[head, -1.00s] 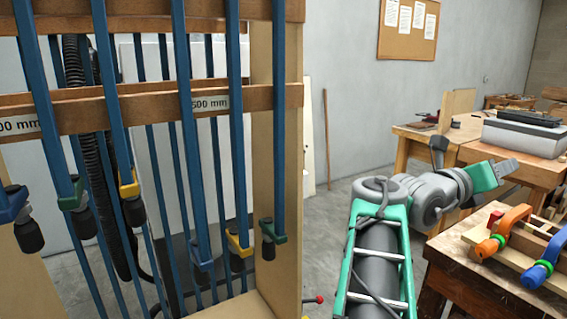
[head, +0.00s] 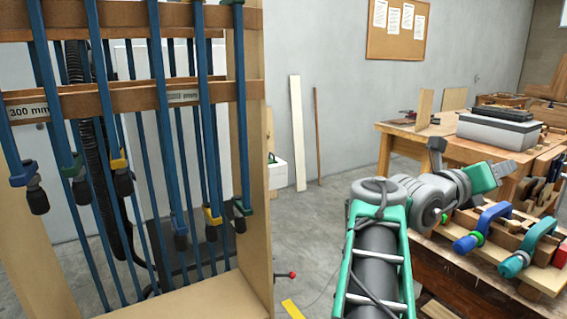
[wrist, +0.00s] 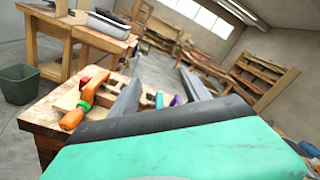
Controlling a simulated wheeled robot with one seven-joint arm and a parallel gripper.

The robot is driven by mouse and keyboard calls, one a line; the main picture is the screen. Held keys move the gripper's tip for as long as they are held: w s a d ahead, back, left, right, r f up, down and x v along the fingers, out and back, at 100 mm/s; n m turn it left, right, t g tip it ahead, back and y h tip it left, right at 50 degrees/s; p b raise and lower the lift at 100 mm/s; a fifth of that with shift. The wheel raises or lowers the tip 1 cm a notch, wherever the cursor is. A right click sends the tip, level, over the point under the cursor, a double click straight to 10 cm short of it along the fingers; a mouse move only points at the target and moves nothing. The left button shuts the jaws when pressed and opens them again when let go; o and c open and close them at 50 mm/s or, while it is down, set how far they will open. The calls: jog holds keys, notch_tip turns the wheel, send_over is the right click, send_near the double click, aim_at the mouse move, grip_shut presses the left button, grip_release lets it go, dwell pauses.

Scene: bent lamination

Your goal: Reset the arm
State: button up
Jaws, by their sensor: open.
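My arm is folded at the lower right of the head view, with my gripper (head: 507,168) pointing right, above the near workbench (head: 480,290). In the wrist view my gripper (wrist: 160,95) shows two grey fingers spread apart with nothing between them. An orange clamp (wrist: 73,118) lies on the bench beyond the fingers, to the left. In the head view a blue clamp (head: 482,228) and a teal clamp (head: 528,246) sit across wooden strips on the bench, below the gripper. Whether the gripper clears them by much is hard to tell.
A clamp rack (head: 250,160) with several blue bar clamps stands close on the left. A second workbench (head: 400,131) carries a grey case (head: 498,131). A yellow floor marking (head: 293,309) shows at the bottom. Open floor (head: 320,215) lies between rack and benches.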

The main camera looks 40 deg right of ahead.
jog(key=w+a+f+n+t+y+p, duration=0.45)
jog(key=w+a+n, duration=0.55)
jog(key=w+n, duration=0.25)
jog(key=w+a+f+n+t+y+p, duration=0.4)
jog(key=w+a+n+t+p, duration=0.15)
jog(key=w+a+n, duration=0.65)
jog(key=w+a+f+n+y+p, duration=0.1)
jog(key=a+f+n+y+p, duration=0.1)
jog(key=a+n, duration=0.3)
jog(key=w+a+f+n+y+p, duration=0.2)
jog(key=a+n+y+p, duration=0.15)
jog(key=a, duration=0.35)
jog(key=s+a+f+n+g+y+p, duration=0.1)
jog(key=s+a+f+n+g+y, duration=0.1)
jog(key=s+a+n, duration=0.2)
jog(key=s+a+f+n+g+y+p, duration=0.1)
jog(key=s+a+n, duration=0.3)
jog(key=a+n, duration=0.7)
jog(key=a+f+g+p, duration=0.1)
jog(key=a, duration=0.1)
jog(key=shift+a+y, duration=0.3)
jog(key=shift+y, duration=0.1)
